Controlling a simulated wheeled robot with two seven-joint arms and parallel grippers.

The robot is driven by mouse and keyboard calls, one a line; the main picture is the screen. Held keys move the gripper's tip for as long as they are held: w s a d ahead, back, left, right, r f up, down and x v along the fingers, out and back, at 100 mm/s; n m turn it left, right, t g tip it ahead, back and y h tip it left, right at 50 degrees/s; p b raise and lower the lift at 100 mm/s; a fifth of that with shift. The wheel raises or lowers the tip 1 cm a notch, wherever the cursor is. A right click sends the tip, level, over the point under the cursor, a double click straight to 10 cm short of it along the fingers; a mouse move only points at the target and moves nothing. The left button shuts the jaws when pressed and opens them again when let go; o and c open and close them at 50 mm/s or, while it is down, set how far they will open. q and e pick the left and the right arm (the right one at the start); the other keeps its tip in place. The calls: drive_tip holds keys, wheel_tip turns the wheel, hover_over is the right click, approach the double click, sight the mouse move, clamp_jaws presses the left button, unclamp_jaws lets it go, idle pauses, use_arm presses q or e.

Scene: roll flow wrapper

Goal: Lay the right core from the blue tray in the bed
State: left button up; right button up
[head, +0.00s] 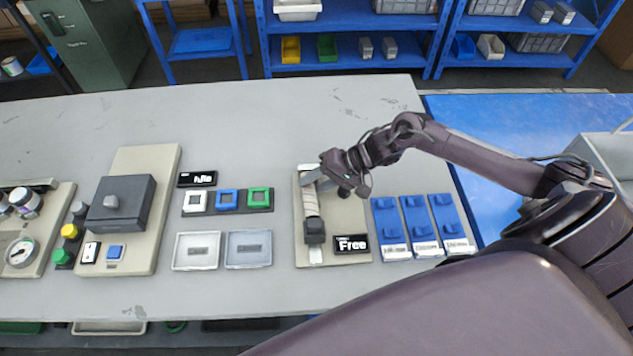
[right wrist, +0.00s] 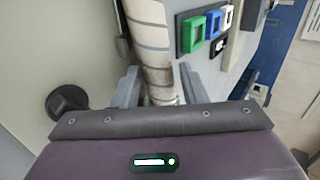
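A pale beige cylinder (head: 311,202) with thin dark bands lies lengthwise on the beige machine plate (head: 352,254) beside the "Free" sign. It shows larger in the right wrist view (right wrist: 150,45). My right gripper (head: 318,180) is low over its far end. In the wrist view, my two grey fingers (right wrist: 160,85) stand on either side of the cylinder; whether they press on it I cannot tell. Three blue cradle trays (head: 420,232) with small labels lie right of the plate; I see no cylinder in them. My left gripper is not in view.
A black "Free" sign (head: 352,244) sits on the plate's near right. To the left are white, blue and green square frames (head: 227,199), a white tray (head: 196,265) and a grey-blue tray (head: 248,264). A dark box (head: 122,204) stands farther left. The far table is bare.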

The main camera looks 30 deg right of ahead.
drive_tip(key=shift+o, duration=0.7)
drive_tip(key=shift+s+f, duration=0.2)
drive_tip(key=shift+d, duration=0.1)
drive_tip(key=shift+s+d+f, duration=0.1)
drive_tip(key=shift+s+f, duration=0.05)
drive_tip(key=shift+f, duration=0.05)
drive_tip(key=shift+d, duration=0.1)
drive_tip(key=v, duration=0.7)
drive_tip(key=shift+a+r, duration=0.2)
drive_tip(key=shift+d+r, duration=0.15)
drive_tip(key=shift+r, duration=0.35)
